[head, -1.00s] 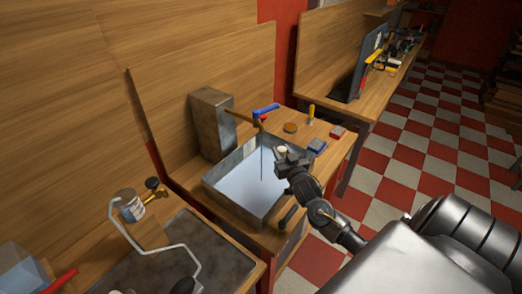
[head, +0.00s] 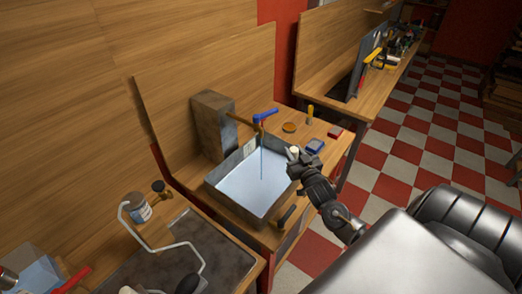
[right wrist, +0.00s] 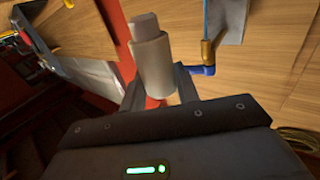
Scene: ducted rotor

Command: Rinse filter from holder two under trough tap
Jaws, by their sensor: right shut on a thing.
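My right gripper (head: 297,160) is shut on a pale cylindrical filter (head: 294,150). It holds the filter near the right rim of the trough, apart from the tap. In the right wrist view the filter (right wrist: 152,60) stands out between the fingers as a light grey cylinder with a narrower end. The metal trough (head: 228,196) has a pale blue inside. The brass tap (head: 258,128) with a blue lever (head: 265,115) is at its back. A thin bluish line, like a water stream, drops from the tap into the trough. My left gripper is not in view.
A grey block (head: 212,125) stands behind the trough. An orange disc (head: 290,127), a blue box (head: 315,145) and a red box (head: 335,132) lie right of the tap. A jar (head: 138,207) and a bent white rod (head: 160,247) are at lower left.

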